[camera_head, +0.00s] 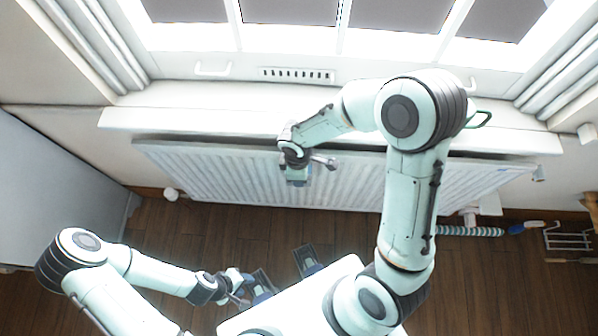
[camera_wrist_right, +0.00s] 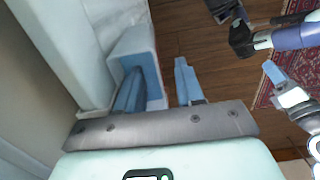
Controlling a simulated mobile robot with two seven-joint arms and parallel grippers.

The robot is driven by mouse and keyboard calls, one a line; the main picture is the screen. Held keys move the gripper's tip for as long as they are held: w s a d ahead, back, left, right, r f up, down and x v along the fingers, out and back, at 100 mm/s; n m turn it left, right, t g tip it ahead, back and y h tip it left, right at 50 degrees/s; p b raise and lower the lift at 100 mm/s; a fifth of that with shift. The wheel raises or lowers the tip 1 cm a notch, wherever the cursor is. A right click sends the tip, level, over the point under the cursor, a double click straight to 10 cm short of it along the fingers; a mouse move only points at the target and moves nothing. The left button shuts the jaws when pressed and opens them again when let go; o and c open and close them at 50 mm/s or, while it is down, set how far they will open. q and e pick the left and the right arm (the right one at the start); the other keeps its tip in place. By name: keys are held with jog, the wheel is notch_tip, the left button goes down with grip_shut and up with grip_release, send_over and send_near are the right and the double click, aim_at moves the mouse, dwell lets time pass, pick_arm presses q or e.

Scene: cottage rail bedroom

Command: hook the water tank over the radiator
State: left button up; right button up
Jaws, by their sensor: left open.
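My right arm reaches over the window sill's front edge. Its gripper (camera_head: 297,176) points down at the front of the white ribbed radiator (camera_head: 222,180). In the right wrist view a pale blue box-like piece, apparently the water tank (camera_wrist_right: 143,42), sits against the white surface at left. The right gripper (camera_wrist_right: 158,85) has its fingers apart; the left finger overlaps the piece, and floor shows between piece and right finger. I cannot tell whether they touch or whether the tank is hooked. In the head view the tank cannot be separated from the gripper. My left gripper (camera_head: 240,285) is low, away from the radiator, open.
The window sill (camera_head: 200,119) overhangs the radiator. A grey-white cabinet side (camera_head: 50,190) stands at left. A green loop (camera_head: 481,119) shows beside my right elbow. Dark wood floor is clear at centre left.

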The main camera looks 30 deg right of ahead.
pick_arm(q)
jog(key=r+p, duration=0.1)
jog(key=w+r+p, duration=0.1)
jog(key=shift+r, duration=0.3)
pick_arm(e)
notch_tip(320, 180, up, 13)
jog(key=shift+a+r, duration=0.2)
jog(key=shift+a, duration=0.05)
jog(key=shift+w, duration=0.1)
